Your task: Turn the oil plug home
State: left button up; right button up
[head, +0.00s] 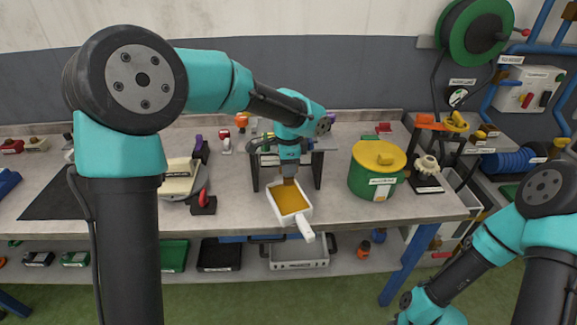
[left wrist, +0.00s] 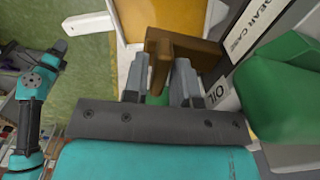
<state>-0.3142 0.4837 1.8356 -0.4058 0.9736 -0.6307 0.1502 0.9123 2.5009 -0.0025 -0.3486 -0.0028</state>
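My left gripper (head: 289,180) reaches down over the pan of amber oil (head: 290,198) at the front of the bench. In the left wrist view its two fingers (left wrist: 160,82) stand either side of a brown T-shaped piece, which looks like the oil plug (left wrist: 180,48). The fingers appear closed on its stem, and its crossbar shows beyond the fingertips. A white plate lettered GEAR CASE (left wrist: 250,35) lies close beside the plug. In the head view the plug is hidden behind the gripper. The end of my right arm is cut off at the bottom right, so its fingers do not show.
A green pot with a yellow lid (head: 378,168) stands right of the pan, and a white gear on a dark stand (head: 427,170) is beyond it. The pan's white handle (head: 305,228) juts over the bench's front edge. A red-handled tool (head: 203,202) sits to the left.

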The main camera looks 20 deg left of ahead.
pick_arm(q)
notch_tip(320, 180, up, 17)
jog(key=shift+r, duration=0.2)
dwell(0.6)
